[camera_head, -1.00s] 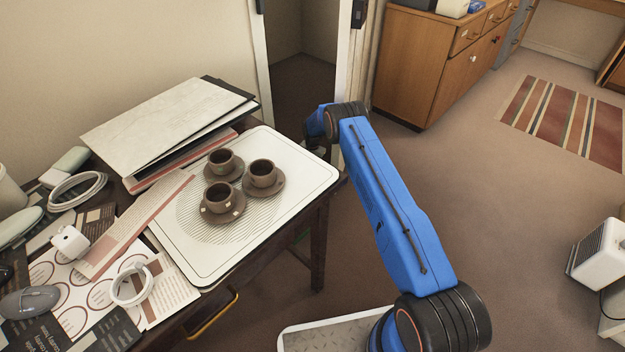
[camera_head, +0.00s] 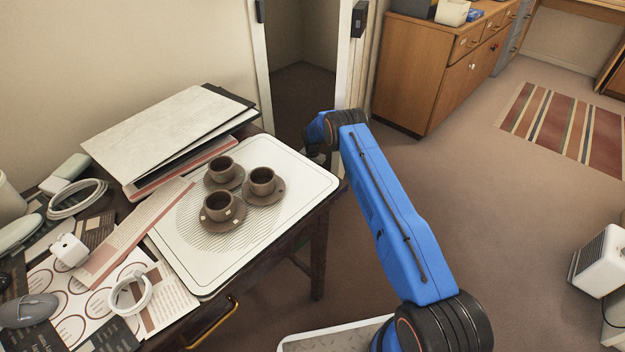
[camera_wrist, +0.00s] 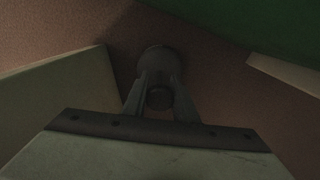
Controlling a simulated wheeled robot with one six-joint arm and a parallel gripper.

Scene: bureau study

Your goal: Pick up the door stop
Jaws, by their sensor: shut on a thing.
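The door stop (camera_wrist: 158,61) is a dark, rounded piece in the upper middle of the wrist view, low over the brown carpet. My gripper (camera_wrist: 160,92) is shut on it, with one dark finger on either side. Its full shape is partly hidden by the fingers and the dim light. I cannot tell whether it still touches the floor. In the head view my blue arm reaches down beside the desk, and the gripper and door stop are hidden there.
The desk (camera_head: 318,245) is close to my arm, bearing a white mat (camera_head: 300,170) with three brown cups on saucers. A doorway (camera_head: 303,100) and a wooden cabinet (camera_head: 410,75) stand behind. A white heater-like box (camera_head: 600,262) is at right. Open carpet (camera_head: 500,210) lies between.

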